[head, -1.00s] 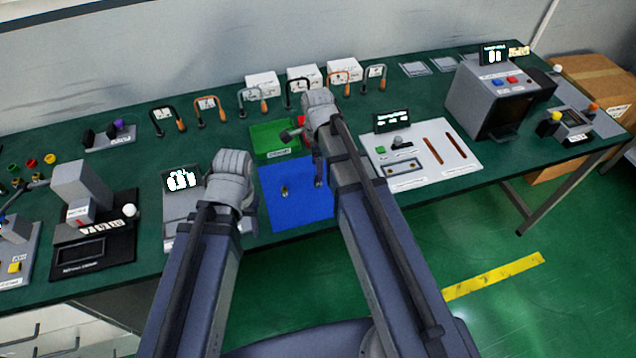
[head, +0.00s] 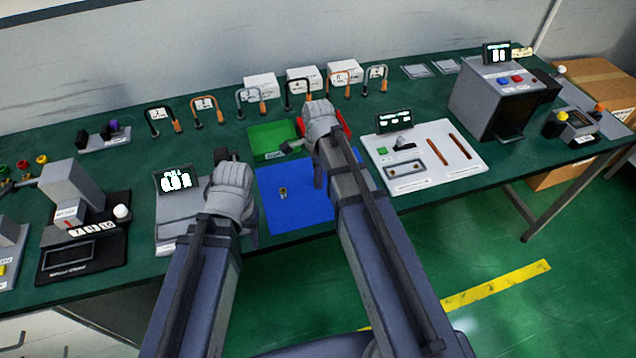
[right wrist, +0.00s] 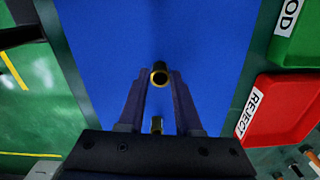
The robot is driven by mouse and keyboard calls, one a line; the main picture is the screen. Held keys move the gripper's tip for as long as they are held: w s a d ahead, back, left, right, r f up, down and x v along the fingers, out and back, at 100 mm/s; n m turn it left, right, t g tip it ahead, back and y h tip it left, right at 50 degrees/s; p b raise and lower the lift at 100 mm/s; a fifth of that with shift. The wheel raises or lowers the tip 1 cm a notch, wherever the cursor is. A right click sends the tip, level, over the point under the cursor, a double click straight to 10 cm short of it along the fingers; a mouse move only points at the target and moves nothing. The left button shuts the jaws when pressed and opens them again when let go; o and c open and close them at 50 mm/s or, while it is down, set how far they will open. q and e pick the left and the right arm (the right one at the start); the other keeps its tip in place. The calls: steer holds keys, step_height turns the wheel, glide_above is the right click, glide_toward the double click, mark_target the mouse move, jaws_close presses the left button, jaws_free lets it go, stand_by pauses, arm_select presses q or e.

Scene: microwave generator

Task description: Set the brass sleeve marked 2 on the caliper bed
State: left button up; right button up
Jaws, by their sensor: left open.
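A brass sleeve (head: 283,193) stands on the blue mat (head: 300,212) in the head view. In the right wrist view a brass sleeve (right wrist: 160,77) shows between the fingertips, its round opening toward the camera. A second brass piece (right wrist: 157,123) shows farther back between the fingers, partly hidden. No number is readable on either. My right gripper (right wrist: 160,85) is over the mat, with its fingers apart. My left gripper (head: 225,156) is open beside a grey device with a display (head: 175,182), left of the mat. I cannot read which device bears the caliper bed.
A green GOOD tray (head: 272,138) and a red REJECT tray (right wrist: 277,108) lie behind the mat. A black-based station (head: 85,240) stands at left. A white panel (head: 425,170) and a grey oven-like box (head: 505,100) stand at right. Padlock-like hoops line the back.

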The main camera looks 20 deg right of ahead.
jaws_close()
arm_select(q)
steer(key=shift+r, duration=0.15)
arm_select(e)
steer(key=shift+r, duration=0.15)
arm_select(q)
step_height(320, 180, up, 10)
steer(key=p, duration=1)
arm_select(e)
step_height(320, 180, up, 10)
